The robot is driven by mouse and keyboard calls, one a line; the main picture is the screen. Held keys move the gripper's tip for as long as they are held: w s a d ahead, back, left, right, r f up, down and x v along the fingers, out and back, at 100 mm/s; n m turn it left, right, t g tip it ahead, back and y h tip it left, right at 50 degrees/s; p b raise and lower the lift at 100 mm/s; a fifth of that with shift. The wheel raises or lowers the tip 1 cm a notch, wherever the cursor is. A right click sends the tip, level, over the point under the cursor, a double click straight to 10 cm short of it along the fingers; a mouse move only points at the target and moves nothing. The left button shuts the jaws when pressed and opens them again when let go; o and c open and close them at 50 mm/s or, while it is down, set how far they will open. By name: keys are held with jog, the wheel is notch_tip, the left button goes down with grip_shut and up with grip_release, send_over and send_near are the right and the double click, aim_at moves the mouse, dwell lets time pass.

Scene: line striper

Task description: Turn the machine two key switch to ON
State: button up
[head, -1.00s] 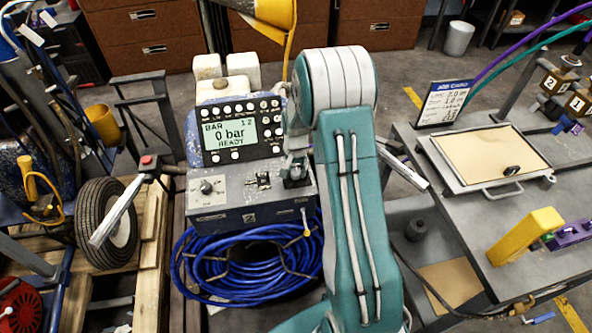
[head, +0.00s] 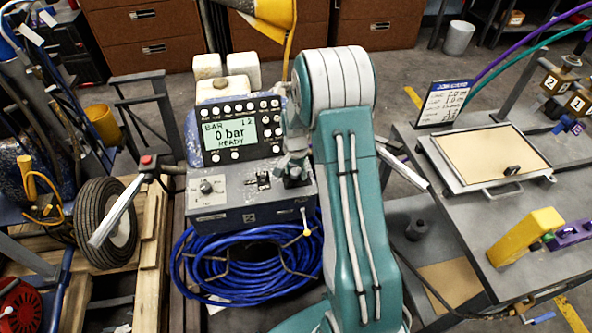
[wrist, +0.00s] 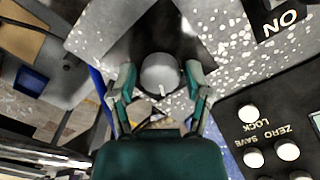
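Machine two is the dark grey control box (head: 222,217) with a "2" plate on its front. In the wrist view a round grey knob (wrist: 161,73) with a white mark, apparently the key switch, sits on a dark square. The mark points down in the picture. An "ON" label (wrist: 281,23) is upside down at the upper right of the knob. My gripper (wrist: 160,82) is open, one finger on each side of the knob, with narrow gaps seeming to remain. In the head view my gripper (head: 296,172) is over the box's right end and hides the switch.
A display panel (head: 240,132) reading "0 bar READY" stands behind the box. A dial (head: 207,188) and a small black switch (head: 263,180) are on the box's top, left of my gripper. A coiled blue hose (head: 235,272) lies below it.

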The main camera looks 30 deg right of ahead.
aim_at(295, 171)
jog(key=shift+w+r, duration=0.1)
jog(key=shift+r, duration=0.15)
notch_tip(295, 171, up, 12)
jog(key=shift+f, duration=0.2)
dwell(0.4)
jog(key=s+a+r+n+t, duration=0.1)
jog(key=s+a+r+n, duration=0.3)
jog(key=r, duration=0.3)
jog(key=s+a+r+n+t, duration=0.1)
jog(key=s+a+r+t, duration=0.1)
jog(key=s+a+r, duration=0.4)
jog(key=s+a+r+n+t, duration=0.1)
jog(key=s+a+r+n, duration=0.1)
jog(key=s, duration=0.6)
jog(key=s+a+r+n+t, duration=0.1)
jog(key=s+a+r+n, duration=0.1)
jog(key=s, duration=0.5)
jog(key=shift+s+a+r+n+t, duration=0.3)
jog(key=shift+s+r+n, duration=0.1)
jog(key=shift+n, duration=0.5)
